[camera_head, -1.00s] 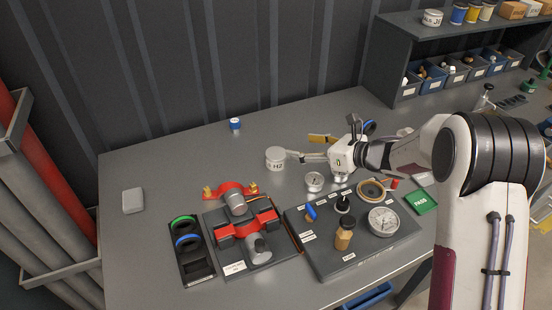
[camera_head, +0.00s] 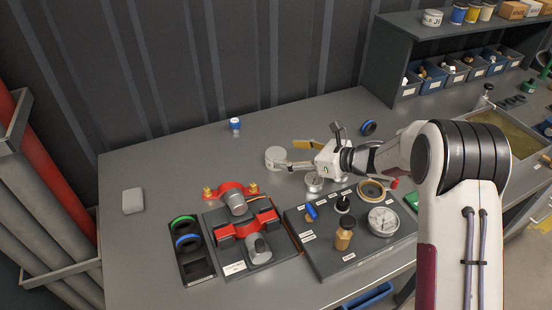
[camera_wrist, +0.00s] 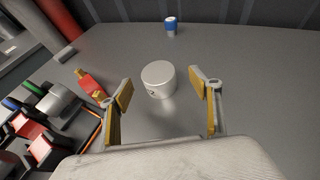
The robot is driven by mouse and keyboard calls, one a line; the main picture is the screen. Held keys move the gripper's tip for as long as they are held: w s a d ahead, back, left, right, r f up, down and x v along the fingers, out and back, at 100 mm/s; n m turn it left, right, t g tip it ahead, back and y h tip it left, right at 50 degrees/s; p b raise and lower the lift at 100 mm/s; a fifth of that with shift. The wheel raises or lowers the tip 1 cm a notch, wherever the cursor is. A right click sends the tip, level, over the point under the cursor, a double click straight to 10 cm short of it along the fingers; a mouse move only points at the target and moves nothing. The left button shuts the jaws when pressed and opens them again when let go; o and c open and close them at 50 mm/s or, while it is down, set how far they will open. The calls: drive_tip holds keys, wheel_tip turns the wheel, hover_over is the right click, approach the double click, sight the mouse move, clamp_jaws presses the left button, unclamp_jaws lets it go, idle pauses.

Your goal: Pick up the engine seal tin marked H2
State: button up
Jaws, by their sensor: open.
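The H2 tin (camera_head: 275,156) is a short pale grey cylinder standing upright on the grey bench, left of my gripper in the head view. In the wrist view the tin (camera_wrist: 158,78) stands ahead, roughly midway between the fingers and just beyond or level with their tips; contact is not visible. Its side mark is turned mostly out of sight now. My gripper (camera_head: 297,154) is open and empty, low over the bench, its fingers pointing left at the tin. In the wrist view the gripper (camera_wrist: 162,88) shows yellow-padded fingers spread wide.
A blue-and-white small can (camera_head: 235,124) stands behind the tin. A red-clamped pump fixture (camera_head: 246,225) and a grey panel with a gauge (camera_head: 383,221) lie in front. A blue ring (camera_head: 368,128) lies behind my gripper.

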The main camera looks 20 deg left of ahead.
sight(278, 154)
drive_tip(key=shift+a, duration=0.2)
drive_tip(key=x, duration=0.3)
drive_tip(key=shift+s+a+f, duration=0.1)
drive_tip(key=shift+s+f, duration=0.1)
drive_tip(key=shift+x, duration=0.85)
drive_tip(key=shift+w, duration=0.1)
drive_tip(key=c, duration=1.3)
